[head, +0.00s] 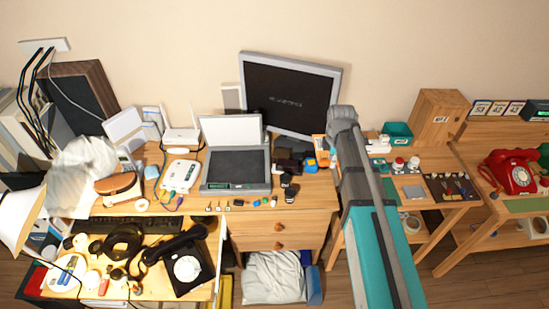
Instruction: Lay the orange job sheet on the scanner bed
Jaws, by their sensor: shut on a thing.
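The scanner (235,190) stands on the middle desk with its pale lid (232,130) raised. Its dark flat bed (237,168) shows bare, with a small green display on the front edge. My arm reaches up from the lower right, and its grey wrist end (343,118) is in front of the monitor's right side. My gripper is at this end, its jaws mostly hidden by the arm. A small orange and white piece, apparently the orange job sheet (319,146), shows just left of the wrist, right of the scanner. The contact between jaws and sheet is hidden.
A monitor (290,92) stands behind the scanner's right side. Dark boxes (289,162) and small items lie between scanner and arm. A white router (181,138) and white device (181,176) stand left of the scanner. Small parts (240,203) line the desk's front.

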